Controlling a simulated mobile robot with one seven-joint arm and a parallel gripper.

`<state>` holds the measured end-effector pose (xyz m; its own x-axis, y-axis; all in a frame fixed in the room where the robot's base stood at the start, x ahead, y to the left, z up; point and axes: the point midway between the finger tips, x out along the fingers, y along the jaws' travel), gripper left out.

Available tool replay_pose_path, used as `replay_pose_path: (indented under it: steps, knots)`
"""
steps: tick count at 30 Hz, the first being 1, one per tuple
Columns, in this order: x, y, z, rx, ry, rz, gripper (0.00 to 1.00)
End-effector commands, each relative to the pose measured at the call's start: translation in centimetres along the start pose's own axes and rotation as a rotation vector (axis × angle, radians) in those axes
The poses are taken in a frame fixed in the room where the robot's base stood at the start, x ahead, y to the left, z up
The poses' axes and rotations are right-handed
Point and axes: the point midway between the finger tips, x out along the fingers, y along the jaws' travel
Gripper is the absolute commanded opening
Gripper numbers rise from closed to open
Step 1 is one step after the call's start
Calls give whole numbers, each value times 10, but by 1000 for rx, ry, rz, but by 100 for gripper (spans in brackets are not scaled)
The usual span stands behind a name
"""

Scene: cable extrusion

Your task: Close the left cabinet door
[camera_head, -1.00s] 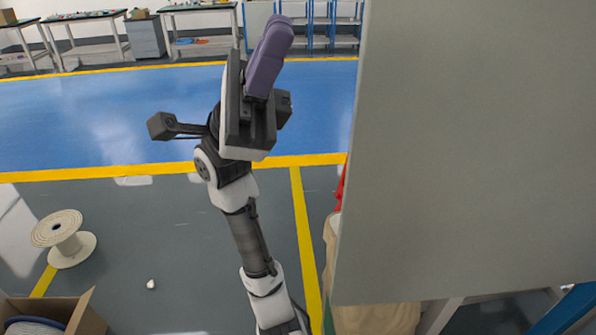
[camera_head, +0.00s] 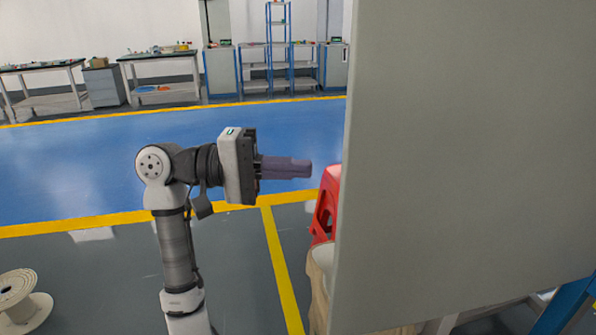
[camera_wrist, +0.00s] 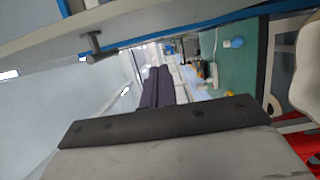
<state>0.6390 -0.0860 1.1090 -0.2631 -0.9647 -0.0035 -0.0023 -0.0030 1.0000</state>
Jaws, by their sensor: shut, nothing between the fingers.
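A large flat grey panel (camera_head: 465,150), which looks like the open cabinet door, fills the right side of the head view. Its left edge is upright and no handle shows on this face. My gripper (camera_head: 308,168) is shut and empty, with purple fingers pointing right toward that edge. A gap shows between the fingertips and the panel in the picture; the depth between them is hard to tell. In the wrist view my shut fingers (camera_wrist: 157,74) point into the scene. A grey panel (camera_wrist: 190,22) with a dark handle (camera_wrist: 95,46) crosses the top there; I cannot tell which door it is.
A red stool (camera_head: 325,205) stands partly hidden behind the panel's edge. A cable spool (camera_head: 20,300) is on the floor at lower left. Workbenches (camera_head: 160,55) and shelves line the back. The blue floor (camera_head: 75,165) is clear. The wrist view shows a green worktop (camera_wrist: 238,65) with small items.

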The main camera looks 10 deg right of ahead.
Motion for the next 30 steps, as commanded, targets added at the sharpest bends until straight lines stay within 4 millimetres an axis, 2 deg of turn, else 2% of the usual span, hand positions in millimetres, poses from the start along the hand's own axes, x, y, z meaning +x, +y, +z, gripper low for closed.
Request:
replay_pose_path:
  steps: [9, 12, 19, 30]
  knots:
    - [69, 4, 1, -2, -4, 3, 0]
    - [85, 4, 4, -1, -2, 4, 0]
    - [90, 2, 32, -2, 0, 3, 0]
    - [91, 1, 40, -3, 0, 3, 0]
